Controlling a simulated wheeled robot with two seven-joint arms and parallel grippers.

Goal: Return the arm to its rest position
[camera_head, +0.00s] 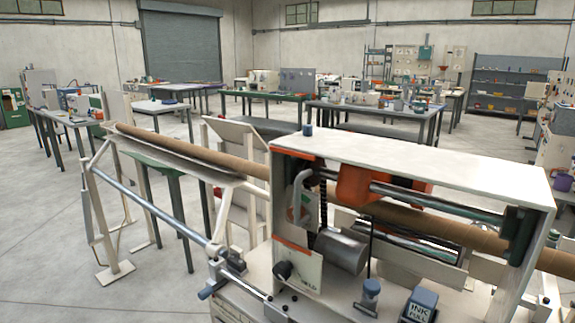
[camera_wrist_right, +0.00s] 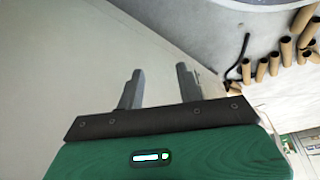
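My right gripper (camera_wrist_right: 158,75) shows in the right wrist view. Its two grey fingers stand apart with nothing between them, above a dark bar and a green body. A pale, plain surface lies behind the fingers. Neither of my arms shows in the head view, and my left gripper is in no view. The spiral winder (camera_head: 410,160) fills the right foreground of the head view, with a white housing. A long brown cardboard tube (camera_head: 195,152) runs through it and out along a support on the left.
Several short cardboard tubes (camera_wrist_right: 275,62) and a black cable (camera_wrist_right: 240,57) lie at the upper right of the wrist view. In the head view an "INK FULL" container (camera_head: 420,305) stands at the machine's front. Workbenches stand behind, and the floor at lower left (camera_head: 50,230) is clear.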

